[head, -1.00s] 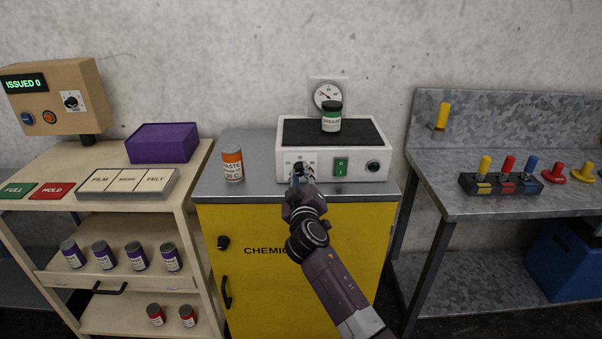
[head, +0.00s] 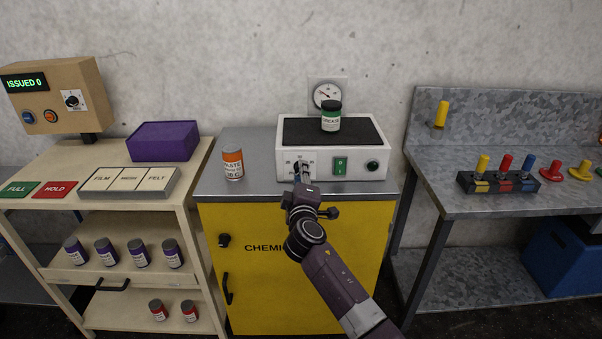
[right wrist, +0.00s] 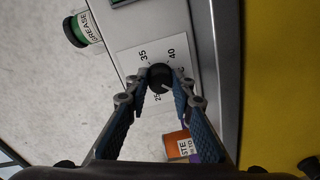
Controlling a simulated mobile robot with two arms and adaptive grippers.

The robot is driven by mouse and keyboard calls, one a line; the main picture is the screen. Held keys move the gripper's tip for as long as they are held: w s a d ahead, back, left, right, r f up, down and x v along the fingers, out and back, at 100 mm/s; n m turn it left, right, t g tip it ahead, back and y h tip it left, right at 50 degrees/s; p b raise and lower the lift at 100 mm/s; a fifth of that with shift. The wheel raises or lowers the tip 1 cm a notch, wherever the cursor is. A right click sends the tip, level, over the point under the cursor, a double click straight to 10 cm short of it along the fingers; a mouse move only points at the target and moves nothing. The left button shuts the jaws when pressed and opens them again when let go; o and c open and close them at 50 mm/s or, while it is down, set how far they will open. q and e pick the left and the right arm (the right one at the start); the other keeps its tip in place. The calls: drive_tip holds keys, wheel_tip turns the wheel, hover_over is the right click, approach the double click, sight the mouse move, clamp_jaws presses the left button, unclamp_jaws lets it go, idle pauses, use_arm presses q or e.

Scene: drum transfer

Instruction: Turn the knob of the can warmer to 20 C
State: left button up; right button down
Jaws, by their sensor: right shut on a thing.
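The can warmer (head: 283,160) is a white box with a black top plate on the grey cabinet top. Its dark knob (right wrist: 160,77) sits on a white dial plate, at the left of its front face. In the right wrist view the figures 25, 35 and 40 show around the knob; the knob's exact setting is hard to read. My right gripper (right wrist: 161,82) is shut on the knob, one blue-padded finger on each side. In the head view the right gripper (head: 302,174) covers part of the dial. My left gripper is not in view.
A green grease can (head: 331,121) stands on the warmer. An orange paste can (head: 233,164) stands left of it on the cabinet top. A green switch (head: 340,165) and a black button (head: 373,166) are right of the knob. A round gauge (head: 326,95) hangs behind.

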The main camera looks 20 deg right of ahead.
idle(0.3)
drive_tip(key=c, duration=1.7)
unclamp_jaws()
drive_tip(key=shift+o, duration=0.2)
drive_tip(key=v, duration=1.2)
drive_tip(key=shift+f, duration=0.1)
